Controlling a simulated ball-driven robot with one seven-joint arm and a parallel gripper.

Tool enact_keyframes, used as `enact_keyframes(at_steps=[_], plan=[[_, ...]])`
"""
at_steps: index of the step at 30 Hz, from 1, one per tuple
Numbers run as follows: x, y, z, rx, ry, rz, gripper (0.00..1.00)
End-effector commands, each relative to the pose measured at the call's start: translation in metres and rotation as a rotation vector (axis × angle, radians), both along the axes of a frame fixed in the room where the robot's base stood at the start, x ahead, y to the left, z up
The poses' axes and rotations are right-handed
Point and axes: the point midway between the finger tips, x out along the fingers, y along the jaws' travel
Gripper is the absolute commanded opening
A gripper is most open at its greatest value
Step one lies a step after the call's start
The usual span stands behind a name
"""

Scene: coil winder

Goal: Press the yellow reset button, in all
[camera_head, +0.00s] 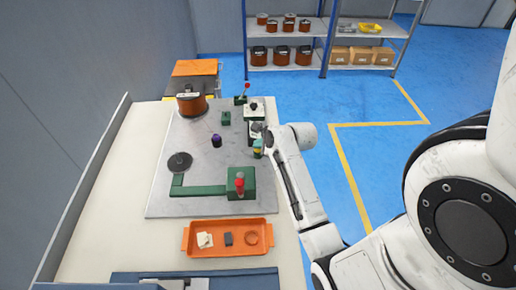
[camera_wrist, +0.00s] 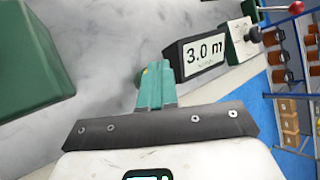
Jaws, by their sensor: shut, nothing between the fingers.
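My gripper (camera_head: 258,148) is at the right edge of the grey machine plate, beside the dark display box (camera_head: 255,131). In the wrist view its teal fingers (camera_wrist: 157,82) are shut together and empty, pointing toward the plate.
A green box with a red-topped post (camera_head: 240,185) stands on the plate nearer me. A pale box with a black knob (camera_wrist: 240,40) and a red-ball lever (camera_wrist: 291,7) lie beyond the display. An orange tray (camera_head: 185,240) holds small parts.

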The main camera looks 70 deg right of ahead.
Motion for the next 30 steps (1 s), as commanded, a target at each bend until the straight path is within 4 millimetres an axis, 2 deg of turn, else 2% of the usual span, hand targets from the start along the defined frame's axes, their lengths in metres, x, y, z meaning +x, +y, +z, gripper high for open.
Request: enact_keyframes(at_steps=[17,30], plan=[[0.0,0.0,-0.004,0.001,0.002,0.001,0.0],[0.0,0.001,0.014,0.001,0.0,0.001,0.0]])
